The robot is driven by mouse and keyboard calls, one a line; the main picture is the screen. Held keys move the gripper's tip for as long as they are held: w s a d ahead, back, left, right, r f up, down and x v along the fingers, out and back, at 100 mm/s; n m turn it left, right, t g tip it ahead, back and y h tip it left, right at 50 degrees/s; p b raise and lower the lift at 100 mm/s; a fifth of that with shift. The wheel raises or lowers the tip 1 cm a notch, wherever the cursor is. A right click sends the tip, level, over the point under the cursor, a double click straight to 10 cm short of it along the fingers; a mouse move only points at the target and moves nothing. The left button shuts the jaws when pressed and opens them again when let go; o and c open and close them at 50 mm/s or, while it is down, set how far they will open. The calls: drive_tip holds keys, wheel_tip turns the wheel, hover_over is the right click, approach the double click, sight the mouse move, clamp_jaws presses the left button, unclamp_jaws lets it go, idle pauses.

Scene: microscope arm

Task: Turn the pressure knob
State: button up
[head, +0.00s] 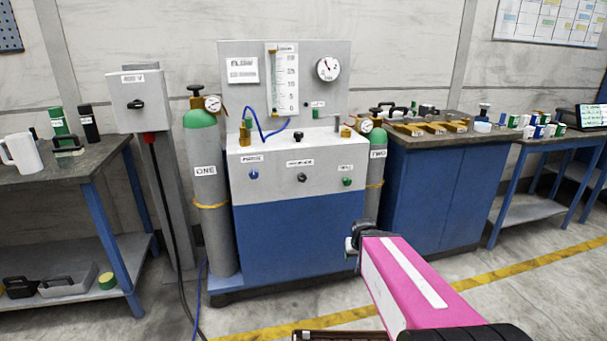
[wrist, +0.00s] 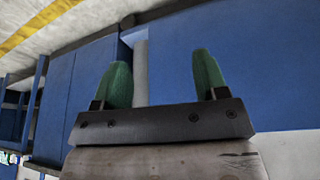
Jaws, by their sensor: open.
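A gas station with a blue lower body (head: 300,240) and a pale sloped control panel (head: 325,188) stands in the middle of the head view. The panel carries a blue knob (head: 254,175) at left, a dark knob (head: 302,178) in the middle and a green knob (head: 347,181) at right. Their labels are blurred; the middle one may read pressure. My gripper (wrist: 162,80) shows in the wrist view with its two green fingertips wide apart and nothing between them. Blue cabinet fronts fill the background there. No knob shows in that view. My fingertips cannot be made out in the head view.
Gas cylinders marked ONE (head: 206,190) and TWO (head: 377,170) flank the station. A flow tube (head: 275,80) and a dial gauge (head: 328,69) are on the upright board. A switch box (head: 140,101) stands at left. Open floor (head: 470,285) lies at front right.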

drive_tip(key=w+a+r+n+t, duration=0.15)
drive_tip(key=w+a+t, duration=0.3)
drive_tip(key=w, duration=0.45)
drive_tip(key=n+t+y, duration=0.4)
drive_tip(key=t+y, duration=0.4)
drive_tip(key=t, duration=0.4)
approach(303, 180)
drive_tip(key=x, duration=1)
drive_tip(key=shift+w+a+r, duration=0.15)
drive_tip(key=shift+w+r, duration=0.05)
drive_tip(key=shift+w, duration=0.1)
drive_tip(key=c, duration=0.9)
